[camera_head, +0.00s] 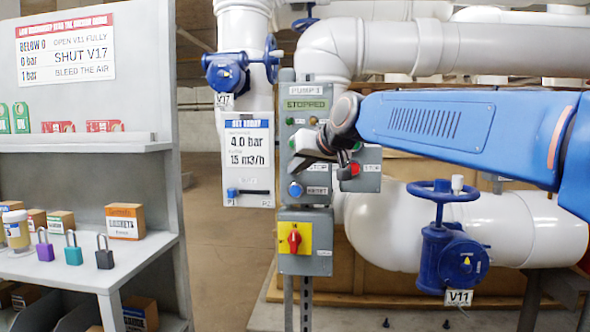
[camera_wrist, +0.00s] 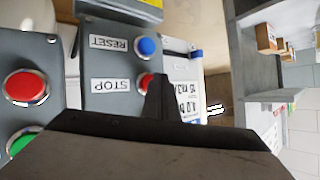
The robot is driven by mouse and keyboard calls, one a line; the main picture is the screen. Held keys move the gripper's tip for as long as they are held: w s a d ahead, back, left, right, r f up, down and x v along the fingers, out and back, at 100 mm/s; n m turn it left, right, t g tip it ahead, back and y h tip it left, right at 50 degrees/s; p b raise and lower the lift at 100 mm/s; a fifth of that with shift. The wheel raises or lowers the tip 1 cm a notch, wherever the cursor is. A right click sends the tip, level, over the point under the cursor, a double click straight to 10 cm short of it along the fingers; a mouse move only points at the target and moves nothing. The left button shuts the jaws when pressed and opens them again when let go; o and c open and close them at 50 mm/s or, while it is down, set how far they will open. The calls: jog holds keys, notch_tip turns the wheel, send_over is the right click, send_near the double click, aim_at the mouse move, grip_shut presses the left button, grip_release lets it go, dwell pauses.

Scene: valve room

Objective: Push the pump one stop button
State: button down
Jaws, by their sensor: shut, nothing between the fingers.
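The pump one panel (camera_head: 305,105) is grey, labelled PUMP 1, and its display reads STOPPED. In the wrist view, turned upside down, the red stop button (camera_wrist: 143,80) sits beside its STOP label, under the blue reset button (camera_wrist: 146,46). My gripper (camera_wrist: 157,80) is shut and empty; its dark fingertip overlaps the right part of the stop button. I cannot tell whether it touches. In the head view my gripper (camera_head: 302,160) is in front of the panel and hides the stop button; the blue reset button (camera_head: 295,190) shows below.
A neighbouring box with a red button (camera_head: 355,169) stands close on the right; its red button (camera_wrist: 25,87) is large in the wrist view. A red rotary switch (camera_head: 294,238) is below. Valve V11 (camera_head: 452,258) is right.

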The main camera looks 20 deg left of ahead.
jog(key=shift+s+d, duration=0.1)
jog(key=shift+s, duration=0.3)
jog(key=shift+s, duration=0.15)
jog(key=s, duration=0.2)
jog(key=s+d, duration=0.1)
jog(key=s, duration=0.1)
jog(key=shift+s, duration=0.3)
jog(key=shift+d, duration=0.2)
dwell(0.6)
